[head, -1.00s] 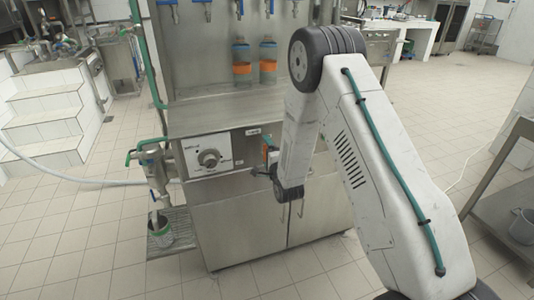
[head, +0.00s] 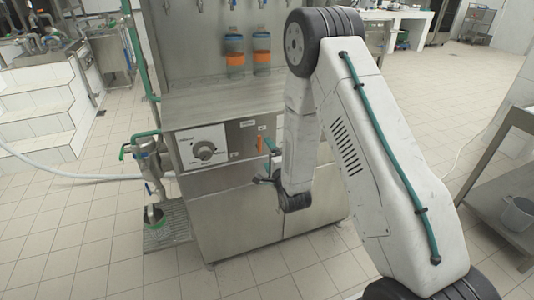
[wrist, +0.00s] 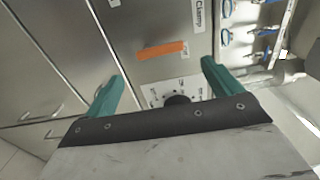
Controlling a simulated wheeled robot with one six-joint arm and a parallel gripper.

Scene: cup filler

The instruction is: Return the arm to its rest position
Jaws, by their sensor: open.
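My arm reaches across the right half of the head view, and its lower end hangs in front of the steel filler machine (head: 240,205). My gripper (wrist: 160,85) is open in the wrist view, with two teal fingers wide apart and nothing between them. In the head view the gripper is mostly hidden behind my arm; a teal finger (head: 271,146) shows beside the control panel. The panel's dial (head: 204,150) is left of the gripper; a black knob (wrist: 178,100) shows past the gripper's edge in the wrist view. An orange strip (wrist: 162,49) lies beyond the fingers.
Two bottles with orange bands (head: 235,56) stand on the machine's shelf. A cup (head: 155,224) sits on the grate (head: 178,222) under the nozzle at left. A steel table (head: 505,170) with a grey bucket (head: 517,214) is at right. The tiled floor at lower left is clear.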

